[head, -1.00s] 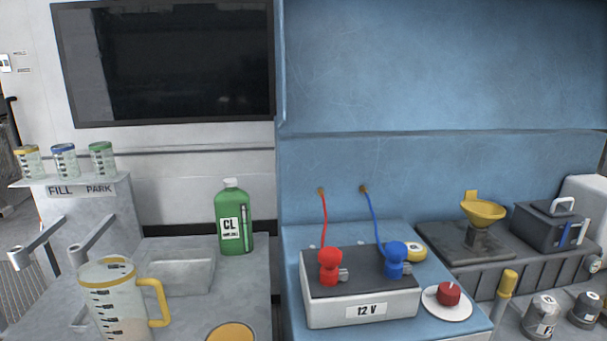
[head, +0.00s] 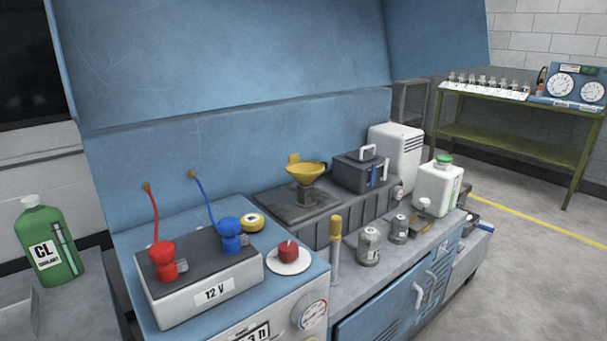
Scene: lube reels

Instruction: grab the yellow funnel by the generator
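The yellow funnel (head: 306,171) sits on a short dark neck on a flat dark plate (head: 283,205), on the ribbed grey unit behind the counter. It is upright, with a small tab at its back. A dark grey box with a light handle (head: 360,172) stands just right of it. I cannot tell for sure which unit is the generator; the ribbed grey unit (head: 330,228) is under the plate. Neither of my grippers shows in the head view.
A 12 V battery (head: 205,293) with red and blue clamps stands on the blue cabinet at front left. A yellow-topped post (head: 336,240), grey canisters (head: 369,246) and a white jug (head: 438,188) stand on the counter before and right of the funnel. Open floor (head: 540,260) lies to the right.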

